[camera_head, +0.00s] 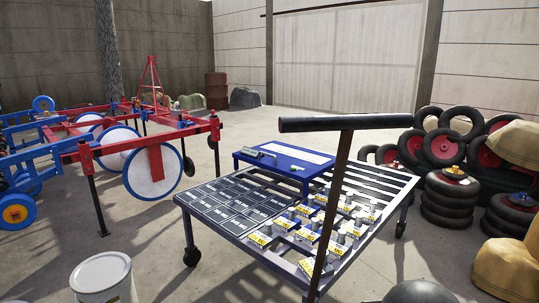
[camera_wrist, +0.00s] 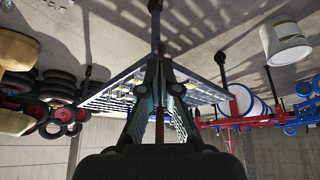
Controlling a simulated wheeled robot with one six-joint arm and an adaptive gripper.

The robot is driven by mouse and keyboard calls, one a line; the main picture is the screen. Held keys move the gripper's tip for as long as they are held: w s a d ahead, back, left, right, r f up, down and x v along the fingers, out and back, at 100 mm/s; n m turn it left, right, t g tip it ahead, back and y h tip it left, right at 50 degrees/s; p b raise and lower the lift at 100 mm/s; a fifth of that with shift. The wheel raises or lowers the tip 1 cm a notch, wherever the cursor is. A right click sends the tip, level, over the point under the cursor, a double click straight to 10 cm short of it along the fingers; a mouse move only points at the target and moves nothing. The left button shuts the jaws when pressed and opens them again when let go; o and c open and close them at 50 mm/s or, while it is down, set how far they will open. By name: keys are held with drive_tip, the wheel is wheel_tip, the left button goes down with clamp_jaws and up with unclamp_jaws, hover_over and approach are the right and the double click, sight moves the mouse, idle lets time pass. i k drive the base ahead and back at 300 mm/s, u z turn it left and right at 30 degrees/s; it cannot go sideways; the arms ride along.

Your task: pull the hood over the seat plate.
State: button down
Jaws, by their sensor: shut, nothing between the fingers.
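I cannot single out a hood or a seat plate for sure in either view. A red and blue wheeled frame machine (camera_head: 155,160) with large pale discs stands at the left in the head view. It also shows upside down at the right of the wrist view (camera_wrist: 245,122). My gripper (camera_wrist: 157,62) shows in the wrist view, its dark fingers together with nothing held. The slatted metal cart (camera_wrist: 105,97) appears beyond the fingers, apart from them as far as I can tell. In the head view the gripper cannot be made out.
Stacked tyres (camera_head: 447,200) and tan bundles (camera_head: 505,265) crowd the right. A white bucket (camera_head: 100,278) stands front left.

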sight(286, 160)
drive_tip(key=u, duration=0.75)
drive_tip(key=i, duration=1)
drive_tip(key=u, duration=0.6)
drive_tip(key=i, duration=1.3)
drive_tip(key=z, duration=1.1)
drive_tip(key=i, duration=0.75)
drive_tip(key=z, duration=0.65)
